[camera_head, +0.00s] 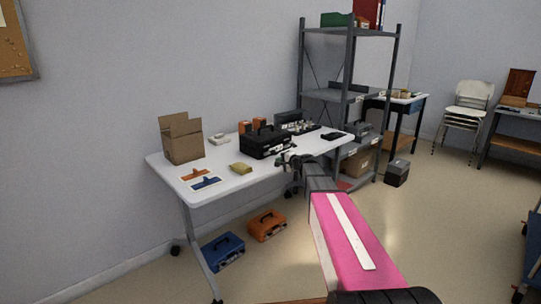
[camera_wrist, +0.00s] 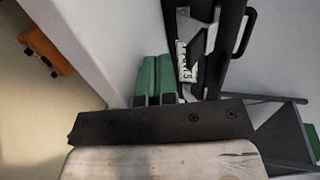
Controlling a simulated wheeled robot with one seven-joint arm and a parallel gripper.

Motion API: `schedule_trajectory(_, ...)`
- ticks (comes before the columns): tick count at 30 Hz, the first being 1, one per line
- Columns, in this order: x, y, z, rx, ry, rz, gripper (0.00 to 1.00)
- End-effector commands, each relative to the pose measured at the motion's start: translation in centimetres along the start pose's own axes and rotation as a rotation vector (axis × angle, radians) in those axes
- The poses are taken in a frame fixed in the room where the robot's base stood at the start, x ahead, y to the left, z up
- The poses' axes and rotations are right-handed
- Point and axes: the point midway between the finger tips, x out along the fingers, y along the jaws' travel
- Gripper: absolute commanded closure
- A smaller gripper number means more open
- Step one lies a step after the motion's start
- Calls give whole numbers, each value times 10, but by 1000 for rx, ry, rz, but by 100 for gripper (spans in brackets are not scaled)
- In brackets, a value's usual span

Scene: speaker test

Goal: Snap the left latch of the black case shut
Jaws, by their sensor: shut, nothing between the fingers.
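The black case (camera_head: 256,145) stands on the white table (camera_head: 222,182), with its lid down and a handle on top. In the wrist view the case (camera_wrist: 209,75) is seen close up, with its handle at the right and a pale marked piece on its near face. I cannot tell the left latch apart or see its state. My gripper (camera_head: 283,159) is in front of the case near the table's front edge. Its green fingertips (camera_wrist: 154,78) are together and empty, beside the case in the wrist view. Whether they touch it is unclear.
A flat black object (camera_head: 331,136) lies to the right. A blue case (camera_head: 223,252) and an orange case (camera_head: 267,225) are on the floor. A grey shelf (camera_head: 330,95) stands behind.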

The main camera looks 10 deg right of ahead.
Motion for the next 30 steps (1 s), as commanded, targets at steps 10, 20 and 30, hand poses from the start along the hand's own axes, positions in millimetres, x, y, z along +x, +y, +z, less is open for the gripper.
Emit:
schedule_trajectory(10,0,0,0,0,0,0,100)
schedule_trajectory(20,2,-2,0,0,0,0,100)
schedule_trajectory(30,7,-5,0,0,0,0,100)
